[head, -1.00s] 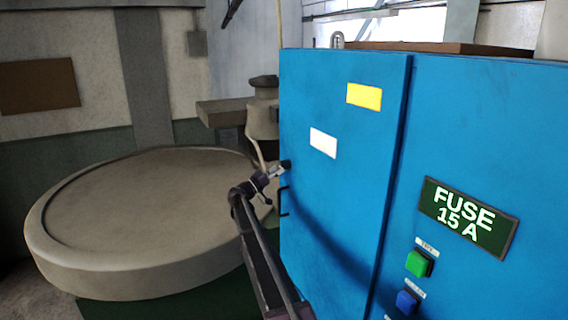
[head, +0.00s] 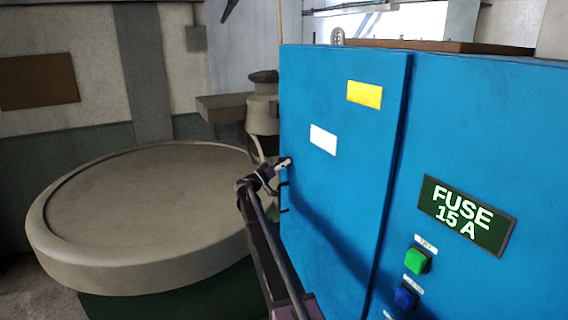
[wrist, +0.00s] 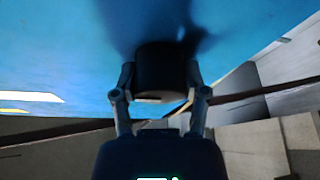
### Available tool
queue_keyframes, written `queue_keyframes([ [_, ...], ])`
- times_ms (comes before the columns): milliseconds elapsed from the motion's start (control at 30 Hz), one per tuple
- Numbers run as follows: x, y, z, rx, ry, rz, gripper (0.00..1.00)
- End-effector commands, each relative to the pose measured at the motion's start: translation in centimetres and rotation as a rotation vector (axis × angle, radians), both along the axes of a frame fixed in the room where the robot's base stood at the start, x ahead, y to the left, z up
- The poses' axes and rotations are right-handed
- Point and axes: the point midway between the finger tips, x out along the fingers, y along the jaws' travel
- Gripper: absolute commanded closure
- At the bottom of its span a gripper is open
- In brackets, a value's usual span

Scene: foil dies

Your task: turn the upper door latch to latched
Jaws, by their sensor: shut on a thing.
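The upper door latch (wrist: 161,72) is a dark knob on the blue door, seen large in the wrist view. My gripper (wrist: 161,92) has its two fingers closed on either side of it. In the head view my gripper (head: 281,164) is at the left edge of the blue cabinet door (head: 340,200), where the latch is mostly hidden by it. The latch's exact angle is hard to tell.
A dark door handle (head: 285,197) sits just below my gripper. A large round beige platform (head: 140,200) stands left of the cabinet. Green (head: 418,261) and blue (head: 405,297) buttons and a fuse sign (head: 466,216) are on the right panel.

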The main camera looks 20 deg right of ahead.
Motion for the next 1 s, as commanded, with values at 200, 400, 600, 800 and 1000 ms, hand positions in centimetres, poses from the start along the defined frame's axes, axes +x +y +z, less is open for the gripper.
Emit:
queue_keyframes([
  [200, 0.02, -0.12, 0.06, -0.001, 0.007, -0.001, 0.9],
  [400, -0.03, -0.05, 0.12, -0.003, 0.051, 0.001, 0.9],
  [600, -0.07, -0.04, 0.23, -0.006, 0.15, 0.001, 0.9],
  [800, -0.11, -0.03, 0.35, -0.011, 0.302, 0.002, 0.9],
  [1000, -0.11, -0.03, 0.46, -0.019, 0.489, 0.002, 0.9],
])
